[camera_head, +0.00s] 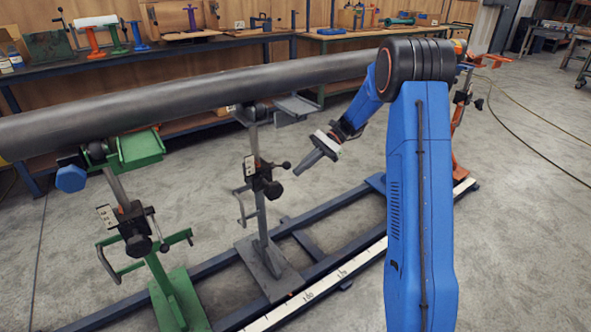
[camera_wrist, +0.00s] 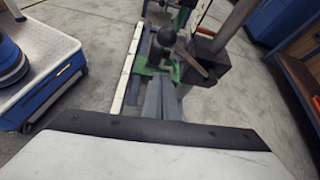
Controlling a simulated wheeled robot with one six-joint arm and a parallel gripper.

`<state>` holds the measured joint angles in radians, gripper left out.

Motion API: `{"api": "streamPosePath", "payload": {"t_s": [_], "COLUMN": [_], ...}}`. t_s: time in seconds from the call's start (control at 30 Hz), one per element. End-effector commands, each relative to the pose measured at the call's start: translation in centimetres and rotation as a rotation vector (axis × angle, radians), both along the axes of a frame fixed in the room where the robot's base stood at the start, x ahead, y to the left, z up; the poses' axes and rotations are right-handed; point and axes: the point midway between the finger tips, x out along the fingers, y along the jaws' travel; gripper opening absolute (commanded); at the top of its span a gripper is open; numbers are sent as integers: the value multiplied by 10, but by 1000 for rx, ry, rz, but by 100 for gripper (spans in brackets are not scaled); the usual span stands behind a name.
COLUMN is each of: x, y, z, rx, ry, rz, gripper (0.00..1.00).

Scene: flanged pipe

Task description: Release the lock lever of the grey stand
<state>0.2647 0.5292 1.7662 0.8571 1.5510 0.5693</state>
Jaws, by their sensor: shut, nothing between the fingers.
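The grey stand (camera_head: 259,205) stands on the blue rail under the pipe, in the middle of the head view. Its lock lever (camera_head: 281,166) sticks out to the right of the clamp block and ends in a small black ball. A larger black knob (camera_head: 273,189) sits just below. My gripper (camera_head: 302,166) is shut and empty, pointing down-left, close to the right of the lever with a small apparent gap. In the wrist view a black knob and a lever (camera_wrist: 192,60) show just beyond my fingers (camera_wrist: 162,95); contact cannot be told.
The long grey pipe (camera_head: 190,92) runs above the stands. A green stand (camera_head: 165,270) is at the left, and an orange stand (camera_head: 459,150) is partly behind my arm. Workbenches line the back wall.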

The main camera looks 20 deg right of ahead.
Motion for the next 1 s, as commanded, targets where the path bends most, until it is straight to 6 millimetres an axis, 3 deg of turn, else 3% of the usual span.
{"api": "streamPosePath", "payload": {"t_s": [0.2, 0.4, 1.0], "x": [11, 16, 18], "y": [-34, -54, -60], "z": [20, 32, 36], "rx": [-1, -2, -1], "ry": [-1, 1, 2], "rz": [0, 1, 1], "gripper": [0, 0, 0]}}
